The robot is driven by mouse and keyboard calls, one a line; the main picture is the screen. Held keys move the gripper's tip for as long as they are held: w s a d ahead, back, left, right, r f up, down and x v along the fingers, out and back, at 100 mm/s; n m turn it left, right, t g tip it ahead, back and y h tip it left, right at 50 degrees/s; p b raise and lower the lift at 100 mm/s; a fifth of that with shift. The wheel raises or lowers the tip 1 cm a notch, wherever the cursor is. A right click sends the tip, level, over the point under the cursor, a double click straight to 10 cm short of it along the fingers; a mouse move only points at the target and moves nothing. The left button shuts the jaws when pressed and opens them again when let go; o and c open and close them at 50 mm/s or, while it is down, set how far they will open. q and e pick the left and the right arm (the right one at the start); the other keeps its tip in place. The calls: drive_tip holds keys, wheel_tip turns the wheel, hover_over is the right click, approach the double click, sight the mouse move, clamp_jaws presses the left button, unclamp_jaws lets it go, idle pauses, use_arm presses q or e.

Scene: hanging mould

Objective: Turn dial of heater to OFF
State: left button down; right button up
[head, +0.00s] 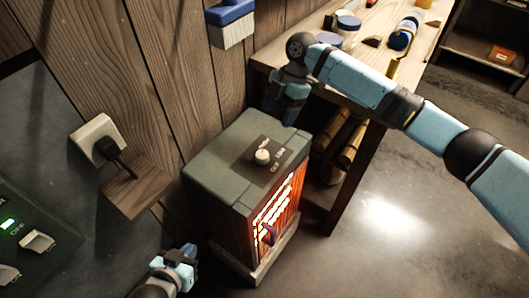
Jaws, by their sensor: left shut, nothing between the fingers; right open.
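The heater (215,165) is a grey-green box standing on a low base, and its front grille (275,215) glows orange. Its white dial (262,156) sits on a dark label plate on the top face; the lettering is too small to read surely. My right gripper (283,112) appears by the heater's far top edge, apart from the dial, and is open and empty. My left gripper (188,262) is low in the picture, to the left of the heater's base, shut and holding nothing. Neither gripper appears to touch the dial.
A wooden workbench (265,62) with jars stands behind and right, with logs (352,145) beneath. A wall socket with a plug (97,140) is above a small wooden ledge (140,188). Floor at right is clear.

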sight(262, 154)
drive_tip(key=b+x, duration=0.1)
drive_tip(key=x, duration=1.2)
drive_tip(key=shift+s+f, duration=0.1)
drive_tip(key=shift+f, duration=0.2)
drive_tip(key=c, duration=0.9)
